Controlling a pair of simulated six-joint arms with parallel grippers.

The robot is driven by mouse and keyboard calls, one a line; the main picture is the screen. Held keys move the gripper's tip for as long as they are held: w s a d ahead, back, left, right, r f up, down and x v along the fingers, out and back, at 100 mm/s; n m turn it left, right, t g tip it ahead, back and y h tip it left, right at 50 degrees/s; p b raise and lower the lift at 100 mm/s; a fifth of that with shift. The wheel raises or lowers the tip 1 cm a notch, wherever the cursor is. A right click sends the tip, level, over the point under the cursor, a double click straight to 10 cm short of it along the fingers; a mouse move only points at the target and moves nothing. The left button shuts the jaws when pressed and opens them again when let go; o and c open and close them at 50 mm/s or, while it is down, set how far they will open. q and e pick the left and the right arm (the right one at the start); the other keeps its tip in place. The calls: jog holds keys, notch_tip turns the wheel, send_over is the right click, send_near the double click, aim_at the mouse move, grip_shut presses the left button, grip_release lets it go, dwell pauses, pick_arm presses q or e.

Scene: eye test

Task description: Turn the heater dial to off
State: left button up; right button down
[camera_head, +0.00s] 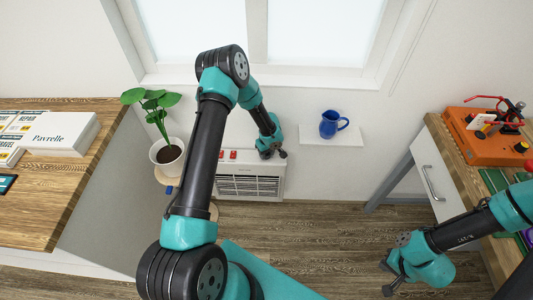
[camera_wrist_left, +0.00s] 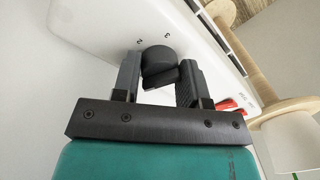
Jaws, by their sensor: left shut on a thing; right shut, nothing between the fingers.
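The white heater (camera_head: 248,186) stands against the wall below the window in the head view. Its white top panel (camera_wrist_left: 95,22) fills the upper part of the left wrist view. The black heater dial (camera_wrist_left: 156,57) shows there between my fingers, with the numerals 2 and 3 printed beside it. My left gripper (camera_head: 273,154) is at the right end of the heater top, shut on the dial. It shows in the left wrist view (camera_wrist_left: 159,76) with a finger on each side of the dial. The off mark cannot be made out. My right gripper (camera_head: 387,277) is shut and empty, at lower right.
Two red switches (camera_head: 226,155) sit on the heater top, left of my gripper. A potted plant (camera_head: 167,153) stands left of the heater. A blue jug (camera_head: 329,124) is on a small wall shelf (camera_head: 347,138). Wooden desks flank both sides, with an orange device (camera_head: 482,144) at right.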

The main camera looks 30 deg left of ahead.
pick_arm(q)
jog(key=o, duration=0.9)
jog(key=shift+w+d+r, duration=0.1)
jog(key=shift+r, duration=1.8)
jog(key=shift+w+d+r, duration=0.1)
jog(key=shift+r, duration=1.75)
